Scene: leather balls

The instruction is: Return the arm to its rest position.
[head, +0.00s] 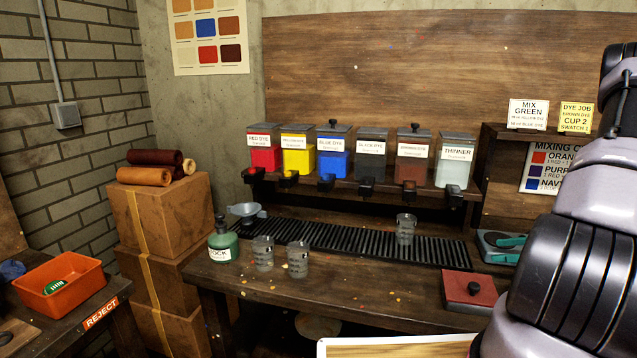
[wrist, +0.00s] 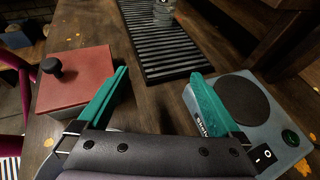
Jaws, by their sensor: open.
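My arm fills the right side of the head view. My gripper (wrist: 157,95) shows in the wrist view with its two teal fingers spread apart and nothing between them. It hangs over the wooden workbench (head: 380,290), between a red lidded box and a grey scale. In the head view the teal fingertips (head: 507,241) show at the right, by the scale. Whether a finger touches the scale is hard to tell.
The red box (wrist: 75,82) with a black knob is left of the fingers. The scale (wrist: 265,135) is close on the right. A cup (head: 405,229) stands on the black drip grate (head: 340,241). Two cups (head: 263,252) and a green bottle (head: 223,244) stand further left.

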